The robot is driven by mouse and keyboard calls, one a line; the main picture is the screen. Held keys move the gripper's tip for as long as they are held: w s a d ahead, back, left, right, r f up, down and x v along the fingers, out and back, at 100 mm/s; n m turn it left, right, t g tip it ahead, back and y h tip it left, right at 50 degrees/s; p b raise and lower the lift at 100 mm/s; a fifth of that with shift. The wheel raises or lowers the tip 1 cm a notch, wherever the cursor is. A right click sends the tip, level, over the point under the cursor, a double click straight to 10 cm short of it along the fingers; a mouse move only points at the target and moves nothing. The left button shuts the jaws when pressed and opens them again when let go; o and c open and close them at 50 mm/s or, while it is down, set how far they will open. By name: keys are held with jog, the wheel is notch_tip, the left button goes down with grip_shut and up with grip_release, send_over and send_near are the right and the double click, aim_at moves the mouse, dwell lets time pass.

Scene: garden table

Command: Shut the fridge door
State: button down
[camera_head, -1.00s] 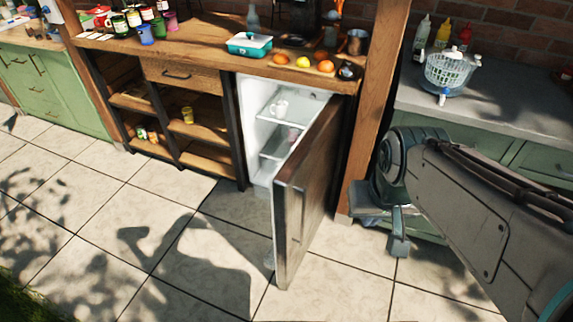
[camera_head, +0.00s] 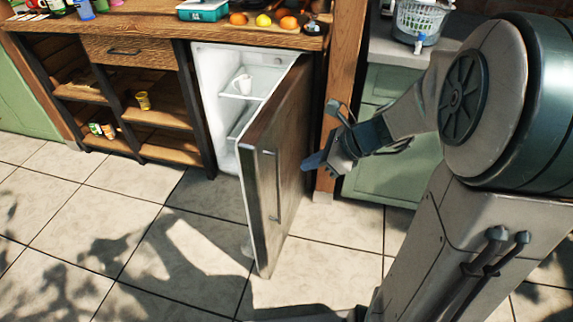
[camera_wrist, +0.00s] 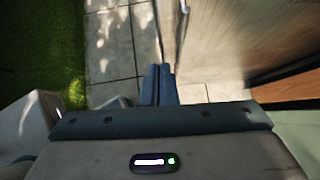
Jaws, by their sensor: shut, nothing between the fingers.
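The fridge door (camera_head: 275,165) stands wide open, swung out toward me, with a long vertical handle on the face turned to me. In the head view I cannot tell whether the fingertips touch the door. In the wrist view my gripper (camera_wrist: 158,72) points at the floor along the door (camera_wrist: 230,35), whose surface fills the upper right.
A wooden post (camera_head: 343,80) and green cabinet (camera_head: 385,165) stand to the right. The tiled floor (camera_head: 150,215) left of the door is clear.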

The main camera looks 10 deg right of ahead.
aim_at(259, 175)
jog(key=b+x, duration=0.1)
jog(key=x, duration=0.2)
jog(key=a+r+b+x, duration=0.1)
jog(key=x, duration=0.7)
jog(key=shift+w+a+r+b, duration=0.1)
jog(key=shift+w+a+b, duration=0.15)
jog(key=shift+b, duration=0.15)
jog(key=shift+w+a, duration=0.25)
jog(key=shift+a, duration=0.25)
